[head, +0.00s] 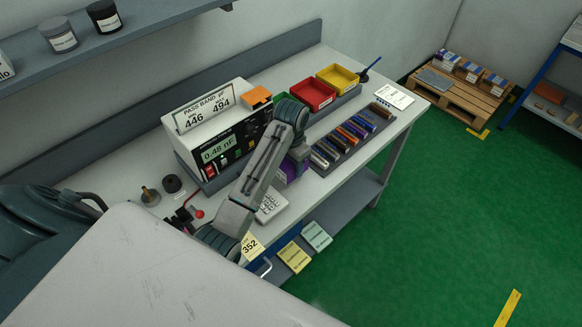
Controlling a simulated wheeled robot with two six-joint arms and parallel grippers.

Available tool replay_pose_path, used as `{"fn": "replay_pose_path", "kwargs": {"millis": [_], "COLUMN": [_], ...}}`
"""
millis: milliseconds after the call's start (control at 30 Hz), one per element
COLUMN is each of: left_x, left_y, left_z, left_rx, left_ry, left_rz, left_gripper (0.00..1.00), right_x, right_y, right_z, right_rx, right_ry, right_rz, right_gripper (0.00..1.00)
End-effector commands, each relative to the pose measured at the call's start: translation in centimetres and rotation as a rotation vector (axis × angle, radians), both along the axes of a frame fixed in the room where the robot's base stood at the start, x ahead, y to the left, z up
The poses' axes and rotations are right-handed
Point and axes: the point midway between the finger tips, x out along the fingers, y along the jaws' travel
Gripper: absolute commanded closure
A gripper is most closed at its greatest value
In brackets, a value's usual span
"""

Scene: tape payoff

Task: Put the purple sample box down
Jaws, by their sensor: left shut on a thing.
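The purple sample box (293,172) shows at the middle of the head view, partly hidden behind my left forearm. My left gripper (299,157) is above it, pointing down, and is shut on it. The fingertips are mostly hidden. The box is over the bench (335,178), between the meter and the row of coloured parts. I cannot tell whether its underside touches the bench top. My right gripper is not in view.
A meter (217,152) reading 0.48 nF stands behind my arm. Red (311,94) and yellow (337,79) bins line the back. A rack of coloured parts (346,138) lies right of the box. A keypad (271,206) is in front. Bare bench runs along the front edge.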

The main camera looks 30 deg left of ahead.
Motion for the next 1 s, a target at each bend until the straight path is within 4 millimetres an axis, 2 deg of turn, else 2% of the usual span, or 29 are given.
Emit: {"fn": "replay_pose_path", "kwargs": {"millis": [67,200,333,700,733,833,1000], "left_x": [0.7,0.5,0.6,0.6,0.6,0.6,0.6], "left_y": [0.3,0.2,0.2,0.2,0.2,0.2,0.2], "left_z": [0.2,-1.8,-3.3,-3.9,-3.9,-3.9,-3.9], "left_rx": [0.001,-0.001,-0.001,0.0,0.0,0.0,0.0], "left_ry": [0.0,0.004,0.0,-0.001,0.0,-0.001,-0.001], "left_rz": [0.001,0.0,-0.001,-0.001,-0.001,-0.001,-0.001], "left_gripper": [0.71,0.71,0.71,0.71,0.44,0.24,0.24], "right_x": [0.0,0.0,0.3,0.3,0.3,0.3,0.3], "right_y": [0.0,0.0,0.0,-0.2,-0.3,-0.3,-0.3], "right_z": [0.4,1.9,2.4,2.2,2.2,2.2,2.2], "right_rx": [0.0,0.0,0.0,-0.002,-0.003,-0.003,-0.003], "right_ry": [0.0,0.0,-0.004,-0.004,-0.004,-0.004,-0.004], "right_rz": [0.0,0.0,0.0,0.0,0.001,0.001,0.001], "right_gripper": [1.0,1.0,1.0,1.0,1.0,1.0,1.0]}}
